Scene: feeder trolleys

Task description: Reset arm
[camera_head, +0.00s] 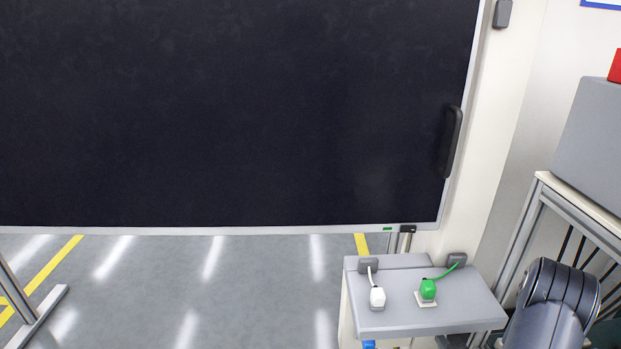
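My arm shows only in part, as a dark grey rounded link at the lower right of the head camera view. My gripper is outside the picture, so its opening and anything in it are hidden. The arm link stands in front of a metal frame and just right of a small grey shelf (460,311).
The shelf carries a white plug (377,298) and a green plug (428,290), each with a short cable. A large dark panel (220,110) with a black handle (451,142) fills the upper left. A grey box (592,140) sits on the frame (530,218) at right. Open floor (150,290) lies lower left.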

